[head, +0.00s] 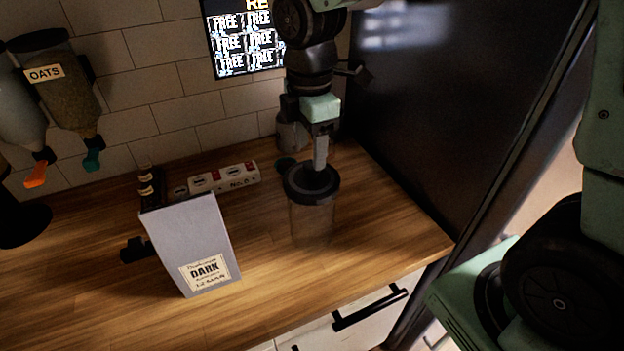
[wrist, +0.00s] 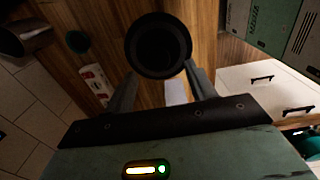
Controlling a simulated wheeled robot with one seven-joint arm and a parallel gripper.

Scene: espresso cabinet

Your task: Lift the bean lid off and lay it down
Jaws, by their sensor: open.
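The bean lid (head: 312,186) is a round dark lid with a raised rim, seated on a clear jar (head: 312,222) on the wooden counter. It also shows in the wrist view as a dark disc (wrist: 158,46). My gripper (head: 320,168) points down over the lid in the head view, one finger showing at its middle. In the wrist view my gripper (wrist: 160,70) is open, with a finger on each side of the lid's near edge. I cannot tell whether the fingers touch the lid. The jar's body is hidden under the lid in the wrist view.
A grey DARK bag (head: 192,245) stands left of the jar. A power strip (head: 224,179) lies behind it. A small dark round item (head: 286,163) and a metal cup (head: 292,136) are behind the jar. A dark panel rises at right. Bare counter (head: 385,235) lies right of the jar.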

